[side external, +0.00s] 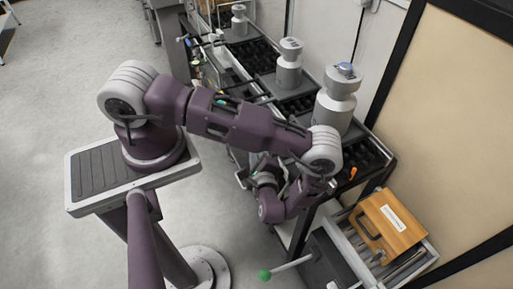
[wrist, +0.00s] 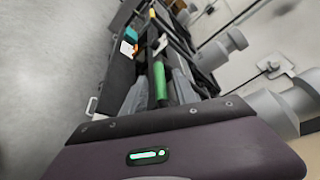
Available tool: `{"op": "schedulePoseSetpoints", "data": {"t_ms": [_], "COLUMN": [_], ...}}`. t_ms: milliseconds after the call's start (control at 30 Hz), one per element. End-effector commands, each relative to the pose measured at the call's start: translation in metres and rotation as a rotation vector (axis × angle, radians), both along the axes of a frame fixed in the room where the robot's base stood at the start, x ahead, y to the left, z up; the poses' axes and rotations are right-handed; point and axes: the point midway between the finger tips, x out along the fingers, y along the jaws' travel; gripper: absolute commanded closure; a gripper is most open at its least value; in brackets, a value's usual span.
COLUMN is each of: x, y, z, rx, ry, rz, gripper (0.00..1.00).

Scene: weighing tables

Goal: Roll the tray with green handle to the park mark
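A green ball knob (side external: 265,275) sits on the end of a pale rod at the bottom of the side view. The rod runs right to a grey tray (side external: 427,262) that holds a wooden box. In the wrist view a green bar (wrist: 160,82) shows between grey shapes that look like my gripper's fingers (wrist: 160,98). I cannot tell whether they touch the bar, or whether it belongs to a tray. In the side view my gripper (side external: 262,178) is beside the front of the dark tables, above and left of the knob, its fingertips partly hidden by my arm. I cannot make out a park mark.
Several grey metal weights, one of them large (side external: 336,98), stand on the dark tables along the wall. The wooden box (side external: 390,225) has a white label and sits in the grey tray. Small items lie along the tables' far front edge. The grey floor (side external: 60,100) at left is open.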

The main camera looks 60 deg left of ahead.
Motion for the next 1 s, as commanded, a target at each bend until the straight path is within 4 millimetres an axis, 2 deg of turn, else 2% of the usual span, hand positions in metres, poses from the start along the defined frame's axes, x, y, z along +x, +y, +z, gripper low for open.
{"op": "schedulePoseSetpoints", "data": {"t_ms": [133, 367, 567, 1000], "x": [0.0043, 0.0052, 0.0051, 0.005], "y": [0.0142, 0.0157, 0.0156, 0.0154], "z": [-0.0031, -0.0034, -0.0033, -0.0032], "rx": [0.0, -0.001, -0.001, -0.001], "ry": [-0.001, -0.001, 0.001, 0.0], "rz": [0.002, 0.002, 0.002, 0.003], "gripper": [0.66, 0.66, 1.0, 1.0]}}
